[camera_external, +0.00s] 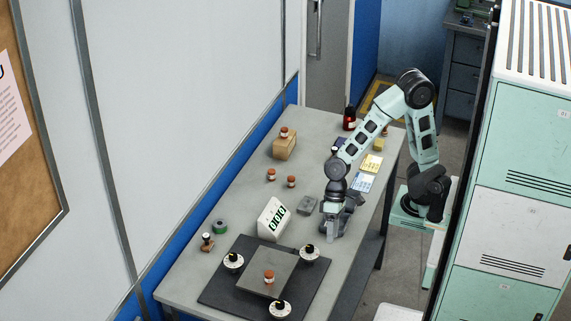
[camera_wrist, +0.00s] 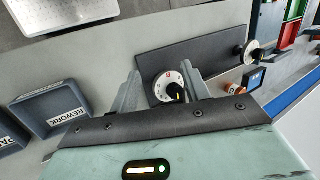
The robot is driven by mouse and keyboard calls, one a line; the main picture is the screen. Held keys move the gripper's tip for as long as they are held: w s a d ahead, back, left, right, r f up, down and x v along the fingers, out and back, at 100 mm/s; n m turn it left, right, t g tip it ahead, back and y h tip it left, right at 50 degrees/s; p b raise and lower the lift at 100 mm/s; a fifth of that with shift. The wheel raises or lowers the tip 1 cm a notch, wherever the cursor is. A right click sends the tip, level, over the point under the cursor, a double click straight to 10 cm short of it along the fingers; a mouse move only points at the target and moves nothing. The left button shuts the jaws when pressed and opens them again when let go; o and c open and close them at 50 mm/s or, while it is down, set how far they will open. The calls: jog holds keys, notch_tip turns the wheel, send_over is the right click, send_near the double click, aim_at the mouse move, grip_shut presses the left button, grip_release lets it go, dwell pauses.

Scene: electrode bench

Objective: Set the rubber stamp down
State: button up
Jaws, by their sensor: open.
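A dark mat (camera_external: 222,287) carries a grey plate, white dials and a small jar. A white display (camera_external: 273,219) stands behind it. Small trays, one marked REWORK (camera_wrist: 62,112), lie beside my gripper. Several jars stand farther back.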

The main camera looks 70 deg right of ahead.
jog(key=s+d+f+n+t+h, duration=0.1)
jog(key=s+d+n+h, duration=0.3)
jog(key=d, duration=0.6)
jog(key=s+n, duration=0.2)
jog(key=shift+d+n+h, duration=0.15)
jog(key=shift+n+h, duration=0.15)
jog(key=shift+n, duration=0.1)
jog(key=shift+s, duration=0.1)
